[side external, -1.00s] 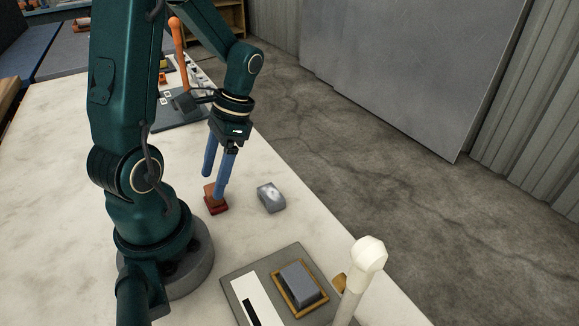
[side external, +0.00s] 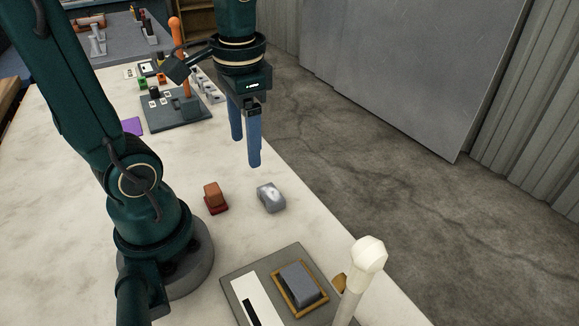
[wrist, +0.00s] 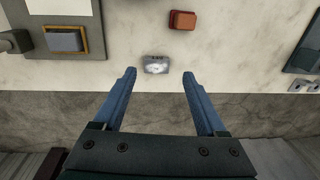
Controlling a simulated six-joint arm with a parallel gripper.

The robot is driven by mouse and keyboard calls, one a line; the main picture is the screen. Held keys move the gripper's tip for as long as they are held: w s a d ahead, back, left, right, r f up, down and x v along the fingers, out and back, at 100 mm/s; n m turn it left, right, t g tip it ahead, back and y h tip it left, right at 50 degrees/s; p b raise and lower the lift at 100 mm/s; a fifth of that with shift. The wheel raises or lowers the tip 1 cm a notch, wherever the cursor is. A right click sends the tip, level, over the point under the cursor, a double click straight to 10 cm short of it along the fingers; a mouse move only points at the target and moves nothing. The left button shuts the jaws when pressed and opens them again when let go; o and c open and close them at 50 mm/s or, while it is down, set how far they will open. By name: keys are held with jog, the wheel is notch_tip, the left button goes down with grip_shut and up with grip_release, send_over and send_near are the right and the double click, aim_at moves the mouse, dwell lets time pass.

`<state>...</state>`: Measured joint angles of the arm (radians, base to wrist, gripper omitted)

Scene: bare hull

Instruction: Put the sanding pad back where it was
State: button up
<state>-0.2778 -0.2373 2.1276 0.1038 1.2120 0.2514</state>
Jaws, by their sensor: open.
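A red-brown block (side external: 213,196) with a brighter red base sits on the pale bench; the wrist view shows it at the top (wrist: 183,20). A grey block with a whitish patch on top (side external: 270,197) lies to its right, also in the wrist view (wrist: 156,65). A plain grey block (side external: 298,282) sits inside a yellow-brown frame (side external: 317,301) on a grey board. I cannot tell for certain which block is the sanding pad. My gripper (side external: 246,152) is open and empty, raised above the bench behind the loose blocks; its blue fingers (wrist: 159,75) point down, apart.
The grey board (side external: 236,284) also carries a white strip. A white post (side external: 354,275) stands at its right. A dark board (side external: 180,113) with small items and an orange post lies farther back. A purple square (side external: 132,126) lies near it. The bench edge is at right.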

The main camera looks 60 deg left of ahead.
jog(key=d+r+t+h, duration=0.1)
jog(key=d+t, duration=0.4)
jog(key=d, duration=0.1)
jog(key=shift+s+d, duration=0.4)
jog(key=shift+s, duration=0.05)
